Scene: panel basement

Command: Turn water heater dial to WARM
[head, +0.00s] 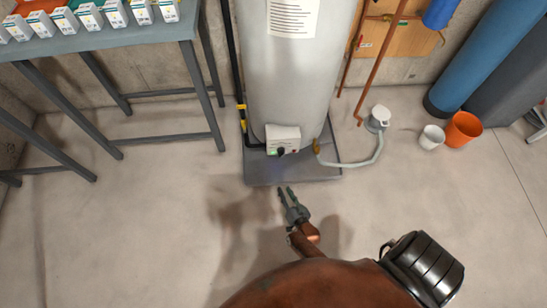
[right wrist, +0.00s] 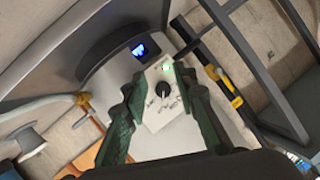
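The water heater (head: 292,75) is a tall light-grey tank standing in a grey drain pan (head: 300,175). A white control box (head: 283,138) sits low on its front. Its black dial (head: 281,151) shows in the right wrist view (right wrist: 163,98), with small printed marks around it that I cannot read. A green light (right wrist: 167,67) is lit on the box. My right gripper (head: 285,190) is open and empty, pointing at the box from in front of the pan. In the right wrist view its green fingers (right wrist: 158,88) frame the dial, apparently without touching it. My left gripper is not in view.
A grey table (head: 100,42) with several small boxes stands at left. A white cup (head: 431,137) and an orange bucket (head: 463,129) stand further right. The floor in front is clear.

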